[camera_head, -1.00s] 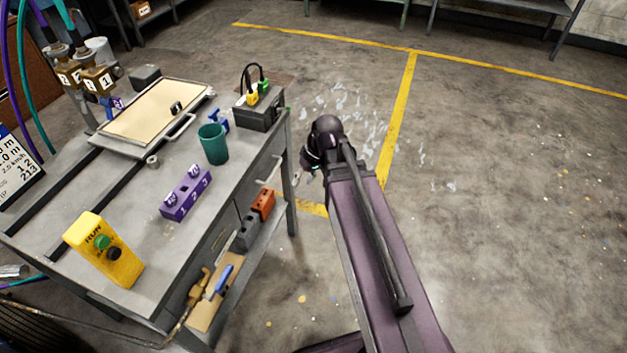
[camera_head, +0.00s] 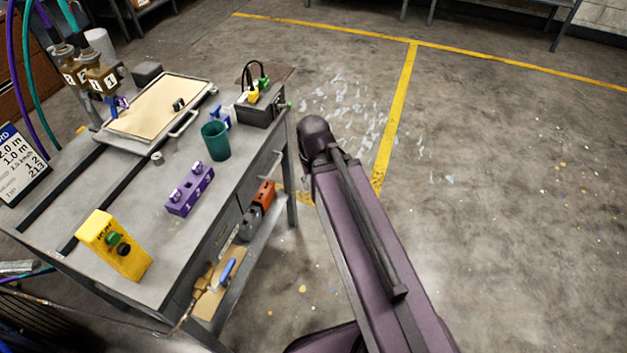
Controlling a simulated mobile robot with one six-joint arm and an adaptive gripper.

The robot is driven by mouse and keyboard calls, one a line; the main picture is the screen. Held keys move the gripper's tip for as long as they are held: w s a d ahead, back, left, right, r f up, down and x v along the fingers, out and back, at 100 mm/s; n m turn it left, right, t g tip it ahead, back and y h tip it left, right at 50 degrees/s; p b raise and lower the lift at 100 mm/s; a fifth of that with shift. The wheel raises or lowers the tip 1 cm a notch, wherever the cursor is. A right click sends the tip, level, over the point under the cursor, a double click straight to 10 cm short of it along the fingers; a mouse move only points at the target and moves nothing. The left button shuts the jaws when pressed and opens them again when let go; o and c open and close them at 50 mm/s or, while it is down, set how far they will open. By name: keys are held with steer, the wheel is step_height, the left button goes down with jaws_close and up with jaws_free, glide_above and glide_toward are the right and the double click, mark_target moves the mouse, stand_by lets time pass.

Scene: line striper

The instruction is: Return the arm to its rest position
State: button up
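My purple arm reaches up from the bottom right of the head view, to the right of the grey workbench (camera_head: 140,255). Its dark rounded joint (camera_head: 315,135) is at the upper end, beside the bench's right edge and apart from it in the picture. My gripper does not show; it seems hidden behind or beyond that joint. I cannot see whether it holds anything.
On the bench are a yellow button box (camera_head: 113,246), a purple numbered block (camera_head: 189,190), a green cup (camera_head: 215,141), a board on a tray (camera_head: 160,106) and a black box with cables (camera_head: 262,110). Open floor (camera_head: 500,220) with yellow lines lies right.

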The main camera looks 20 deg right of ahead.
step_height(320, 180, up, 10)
steer(key=p, duration=1)
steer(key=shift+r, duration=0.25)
